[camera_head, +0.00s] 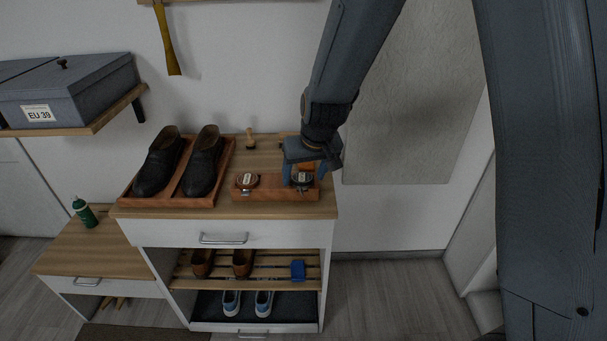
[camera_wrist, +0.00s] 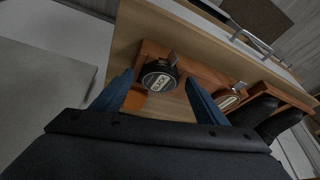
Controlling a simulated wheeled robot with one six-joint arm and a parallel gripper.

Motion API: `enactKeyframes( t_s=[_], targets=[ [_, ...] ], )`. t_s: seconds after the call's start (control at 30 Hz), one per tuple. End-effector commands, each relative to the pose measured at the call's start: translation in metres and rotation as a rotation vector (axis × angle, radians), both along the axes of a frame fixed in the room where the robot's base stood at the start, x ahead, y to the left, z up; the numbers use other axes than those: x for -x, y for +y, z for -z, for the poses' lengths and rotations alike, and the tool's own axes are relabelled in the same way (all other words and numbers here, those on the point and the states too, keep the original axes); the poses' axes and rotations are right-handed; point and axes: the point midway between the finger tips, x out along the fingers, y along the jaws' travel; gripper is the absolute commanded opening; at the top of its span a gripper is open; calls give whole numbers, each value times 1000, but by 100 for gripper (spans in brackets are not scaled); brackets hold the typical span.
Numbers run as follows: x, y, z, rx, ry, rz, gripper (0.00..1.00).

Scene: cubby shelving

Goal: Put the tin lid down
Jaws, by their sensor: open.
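A round black tin with a labelled lid (camera_wrist: 158,80) stands on the wooden tray in the wrist view. In the head view the tin (camera_head: 302,179) sits at the tray's right end. My gripper (camera_head: 304,181) is over this end, its blue fingers apart. In the wrist view my gripper (camera_wrist: 160,82) is open, with the lid showing between and just beyond the fingertips. I cannot tell whether a finger touches it, or whether the lid is fully seated. A second, reddish-brown tin (camera_head: 246,181) sits at the tray's left end.
The narrow wooden tray (camera_head: 272,195) lies at the cabinet top's front edge. Black shoes in a wooden tray (camera_head: 128,193) stand to its left, and a brush (camera_head: 250,139) behind. Bare wood (camera_head: 262,155) shows behind the narrow tray.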

Motion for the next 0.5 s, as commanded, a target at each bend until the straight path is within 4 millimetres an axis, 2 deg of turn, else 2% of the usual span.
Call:
enactKeyframes(
  t_s=[0.17,0.5],
  targets=[
    [0,0,0,0,-1,0,67],
    [17,-6,-38,-1,-4,0,67]
  ],
)
